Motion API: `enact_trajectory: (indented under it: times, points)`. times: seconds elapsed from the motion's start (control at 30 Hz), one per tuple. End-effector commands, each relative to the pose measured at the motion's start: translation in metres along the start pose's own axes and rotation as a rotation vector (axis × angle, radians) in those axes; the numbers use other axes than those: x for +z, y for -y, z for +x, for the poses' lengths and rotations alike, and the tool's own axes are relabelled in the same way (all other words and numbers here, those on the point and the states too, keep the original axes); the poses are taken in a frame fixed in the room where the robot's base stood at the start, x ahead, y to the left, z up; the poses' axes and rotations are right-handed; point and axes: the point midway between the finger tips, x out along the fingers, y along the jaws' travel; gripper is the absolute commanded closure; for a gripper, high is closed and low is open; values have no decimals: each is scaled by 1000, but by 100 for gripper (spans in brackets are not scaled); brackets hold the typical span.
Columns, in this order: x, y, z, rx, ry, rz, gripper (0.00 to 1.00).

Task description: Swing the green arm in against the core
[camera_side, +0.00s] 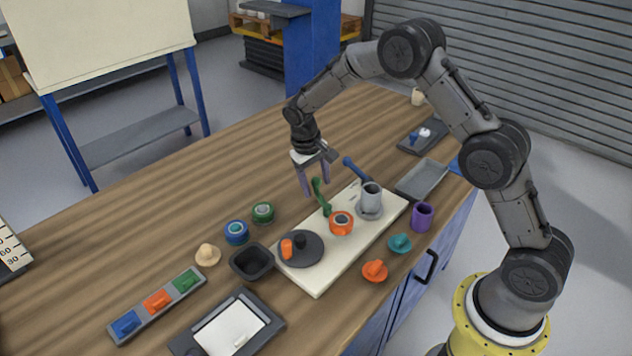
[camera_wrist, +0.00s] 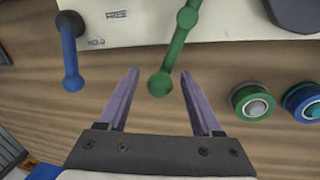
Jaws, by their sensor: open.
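The green arm (camera_side: 321,197) is a jointed bar on the cream board (camera_side: 318,284). Its outer end points up and away from the orange ring (camera_side: 341,226), beside its lower end. A grey cylinder (camera_side: 371,194) stands on a round grey base; I cannot tell which part is the core. In the wrist view the green arm (camera_wrist: 177,45) runs from the board, and its round end appears between my fingertips. My gripper (camera_side: 314,188) is open and empty above that end; it also shows in the wrist view (camera_wrist: 158,74). I cannot tell whether it touches.
A blue arm (camera_side: 354,168) stands close to my gripper. A dark disc (camera_side: 312,259) with an orange piece lies on the board.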

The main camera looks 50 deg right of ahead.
Motion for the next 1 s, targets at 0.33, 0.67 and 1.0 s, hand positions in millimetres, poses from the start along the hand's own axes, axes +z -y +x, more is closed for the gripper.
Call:
enact_trajectory:
  times: [0.33,0.67,1.0]
  points:
    - [0,0,0,0,0,0,61]
    - [0,0,0,0,0,0,100]
    - [0,-1,-1,1,-1,-1,100]
